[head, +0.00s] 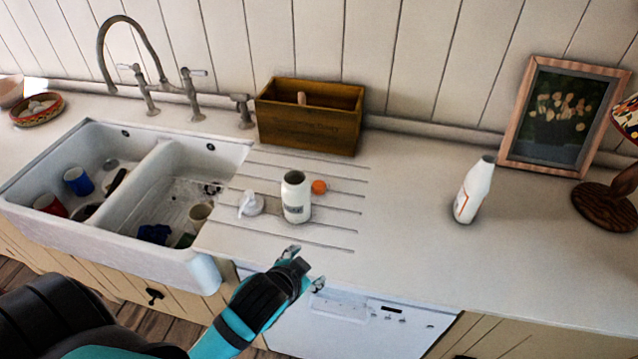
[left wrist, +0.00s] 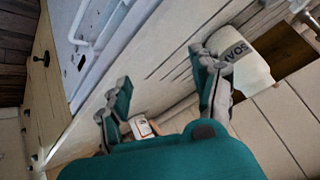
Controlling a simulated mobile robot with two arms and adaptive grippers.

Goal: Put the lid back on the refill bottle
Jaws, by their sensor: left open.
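The white refill bottle (head: 473,190) with orange marks stands on the counter at the right, its top uncapped as far as I can see. An orange lid (head: 319,187) lies beside an open white soap bottle (head: 296,200), at its right. A white pump top (head: 250,204) lies left of the soap bottle. My left gripper (head: 305,267) is open and empty, in front of the counter's front edge. In the left wrist view its fingers (left wrist: 160,72) are apart; the soap bottle (left wrist: 240,62) shows past one finger, and a small white bottle, seemingly the refill bottle (left wrist: 141,127), shows beyond. My right gripper is out of view.
A wooden box (head: 310,118) stands behind the soap bottle. A double sink (head: 160,170) with cups is at the left. A picture frame (head: 508,150) and lamp base (head: 607,205) stand at the right.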

